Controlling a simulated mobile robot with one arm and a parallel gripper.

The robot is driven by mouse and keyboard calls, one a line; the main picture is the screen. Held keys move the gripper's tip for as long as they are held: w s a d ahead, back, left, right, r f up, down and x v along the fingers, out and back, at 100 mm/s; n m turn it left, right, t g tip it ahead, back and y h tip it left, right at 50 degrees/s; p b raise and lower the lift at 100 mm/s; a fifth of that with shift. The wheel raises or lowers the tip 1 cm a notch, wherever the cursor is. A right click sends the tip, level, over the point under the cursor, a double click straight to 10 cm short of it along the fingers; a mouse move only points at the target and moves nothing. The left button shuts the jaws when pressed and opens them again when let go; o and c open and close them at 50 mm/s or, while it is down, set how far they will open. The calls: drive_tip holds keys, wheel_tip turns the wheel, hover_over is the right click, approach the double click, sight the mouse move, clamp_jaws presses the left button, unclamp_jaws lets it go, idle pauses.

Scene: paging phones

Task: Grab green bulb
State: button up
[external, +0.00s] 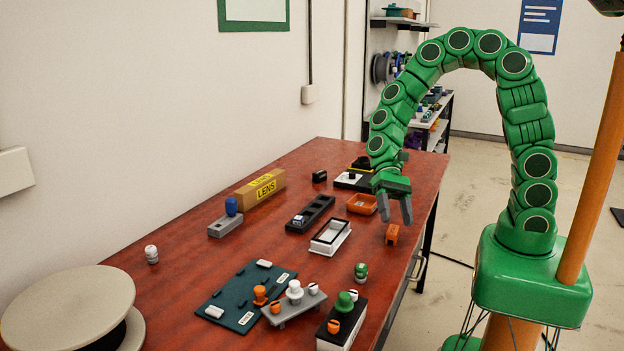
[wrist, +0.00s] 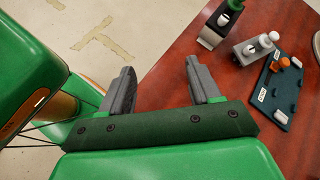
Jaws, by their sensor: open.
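A small green bulb with a pale band (external: 361,272) stands upright on the red-brown table near its right edge in the external view. I cannot make it out in the wrist view. A second green, dome-topped piece (external: 344,301) sits on a black-and-white box (external: 341,327) just nearer the camera. This box also shows at the top of the wrist view (wrist: 213,38). My gripper (external: 396,218) hangs above the table's right side, farther back than the green bulb and apart from it. Its two grey fingers are spread with nothing between them in the wrist view (wrist: 160,68).
A grey stand (external: 294,307) and dark green board (external: 240,296) lie nearer the camera. The left-middle table is mostly clear.

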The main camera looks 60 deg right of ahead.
sight(362, 265)
drive_tip(key=w+a+f+m+y, duration=0.1)
drive_tip(key=w+f+m, duration=0.1)
drive_tip(key=f, duration=0.1)
drive_tip(key=w+a+f+m+y, duration=0.1)
drive_tip(key=w+f+m, duration=0.1)
drive_tip(key=w+a+f+m+t+y, duration=0.1)
drive_tip(key=w+a+f+m, duration=0.1)
drive_tip(key=w+f, duration=0.1)
drive_tip(key=shift+f, duration=0.3)
drive_tip(key=shift+m, duration=0.3)
drive_tip(key=shift+x, duration=3.95)
drive_tip(key=shift+c, duration=0.3)
drive_tip(key=c, duration=1)
